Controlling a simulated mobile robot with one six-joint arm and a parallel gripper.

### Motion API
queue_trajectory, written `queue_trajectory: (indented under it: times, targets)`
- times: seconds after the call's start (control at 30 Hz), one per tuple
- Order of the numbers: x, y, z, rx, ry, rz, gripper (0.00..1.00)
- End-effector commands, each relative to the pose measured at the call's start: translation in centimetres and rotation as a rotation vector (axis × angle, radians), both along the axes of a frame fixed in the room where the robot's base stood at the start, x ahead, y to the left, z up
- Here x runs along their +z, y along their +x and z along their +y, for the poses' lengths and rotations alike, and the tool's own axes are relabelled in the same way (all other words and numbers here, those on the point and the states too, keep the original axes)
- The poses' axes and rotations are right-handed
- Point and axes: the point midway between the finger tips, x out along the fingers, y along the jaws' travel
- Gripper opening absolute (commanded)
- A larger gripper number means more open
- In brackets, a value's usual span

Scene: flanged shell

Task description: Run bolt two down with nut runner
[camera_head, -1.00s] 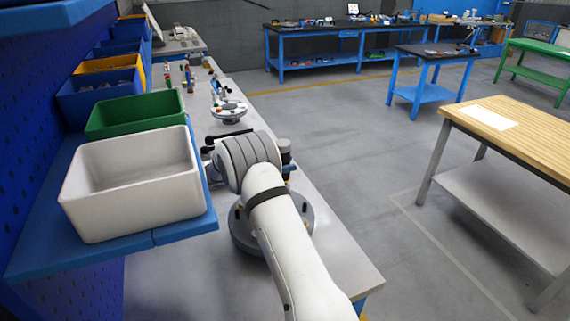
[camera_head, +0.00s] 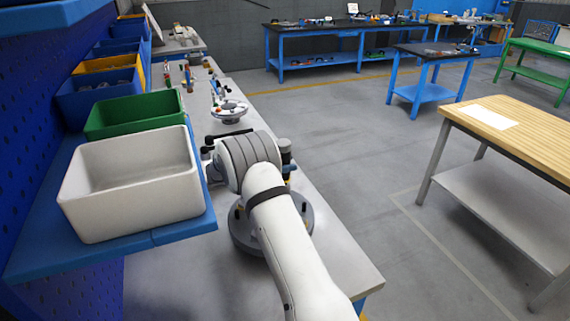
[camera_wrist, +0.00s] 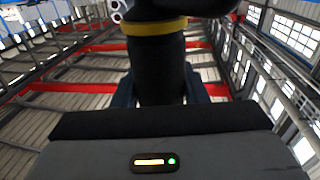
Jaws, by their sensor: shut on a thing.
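The nut runner (camera_wrist: 160,65) is a dark cylinder with a yellow band in the wrist view. My gripper (camera_wrist: 160,96) is shut on it, with a blue-grey finger on each side. In the head view my white arm hides the gripper's hold. The flanged shell (camera_head: 240,234), a round grey flange, lies on the bench mostly under my arm. Its right rim and a few small upright pieces show beside the arm. Bolt two and the tool's tip cannot be made out.
A white bin (camera_head: 130,180) and a green bin (camera_head: 135,113) stand on the blue shelf at left. A smaller round fixture (camera_head: 229,110) stands farther along the grey bench (camera_head: 335,265). The bench's near right part is clear. A wooden-topped table (camera_head: 530,130) stands across the aisle.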

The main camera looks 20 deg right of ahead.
Motion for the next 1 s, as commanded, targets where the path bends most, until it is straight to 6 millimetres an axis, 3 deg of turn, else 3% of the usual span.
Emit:
queue_trajectory:
  times: [0.27,1.0]
  targets:
    - [-0.1,-0.1,0.1,-0.001,0.001,0.01,0.0]
    - [4.2,0.0,0.1,0.0,-0.002,0.002,0.0]
